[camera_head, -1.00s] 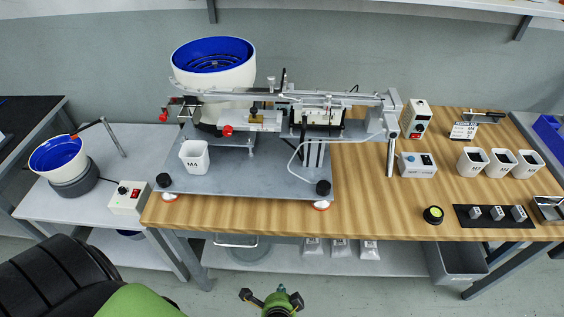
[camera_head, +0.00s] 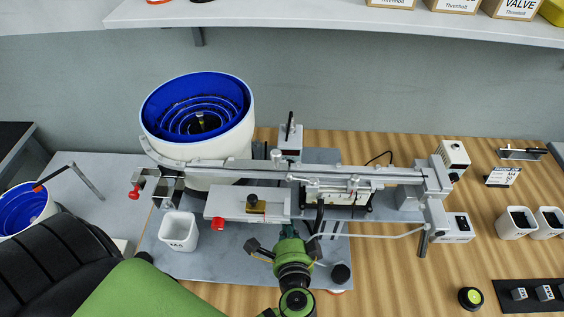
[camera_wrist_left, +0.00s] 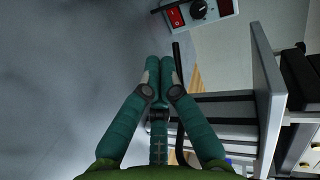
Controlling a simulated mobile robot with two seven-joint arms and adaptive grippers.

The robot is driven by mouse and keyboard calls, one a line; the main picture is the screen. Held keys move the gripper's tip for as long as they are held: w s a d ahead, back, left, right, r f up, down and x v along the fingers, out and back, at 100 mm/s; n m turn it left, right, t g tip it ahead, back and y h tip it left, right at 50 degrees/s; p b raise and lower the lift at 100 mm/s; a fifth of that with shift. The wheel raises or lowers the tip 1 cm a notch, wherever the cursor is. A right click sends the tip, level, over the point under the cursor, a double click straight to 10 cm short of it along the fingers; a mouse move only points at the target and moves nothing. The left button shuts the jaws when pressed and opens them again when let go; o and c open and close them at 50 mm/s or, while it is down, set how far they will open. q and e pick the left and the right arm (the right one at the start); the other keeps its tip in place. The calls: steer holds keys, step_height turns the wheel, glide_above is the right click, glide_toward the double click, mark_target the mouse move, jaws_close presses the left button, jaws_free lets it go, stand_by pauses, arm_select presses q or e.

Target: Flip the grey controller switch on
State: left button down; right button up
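A pale grey-white controller panel (camera_wrist_left: 197,11) with a red rocker switch (camera_wrist_left: 174,16) and a black knob shows at the top of the left wrist view. I cannot tell the rocker's position. My left gripper (camera_wrist_left: 158,66) points toward the area below it, fingertips together and apart from the panel, with nothing seen between them. In the head view my left gripper (camera_head: 288,233) is over the grey base plate, in front of the gantry rail. A grey box (camera_head: 458,227) with a dark switch face stands at the rail's right end. My right gripper is not in view.
Metal uprights and slats (camera_wrist_left: 268,88) stand close on the right of the left gripper. The gantry rail (camera_head: 380,174) crosses behind it. A white cup (camera_head: 178,232) stands to its left, and a blue-lined bowl feeder (camera_head: 198,115) behind. A white controller box (camera_head: 453,153) stands at right.

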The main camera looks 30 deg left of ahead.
mark_target(284, 183)
arm_select(q)
steer(key=shift+w+a, duration=0.15)
steer(key=shift+w, duration=0.1)
steer(key=shift+s+r, duration=0.15)
steer(key=p+x, duration=0.1)
steer(key=x, duration=0.3)
steer(key=p+x, duration=0.1)
steer(key=x, duration=0.3)
steer(key=r+p+x, duration=0.1)
steer(key=x, duration=0.3)
steer(key=shift+w+a, duration=0.15)
steer(key=shift+w, duration=0.3)
steer(key=shift+w+a+f, duration=0.1)
steer(key=shift+w+a, duration=0.3)
steer(key=shift+w, duration=0.15)
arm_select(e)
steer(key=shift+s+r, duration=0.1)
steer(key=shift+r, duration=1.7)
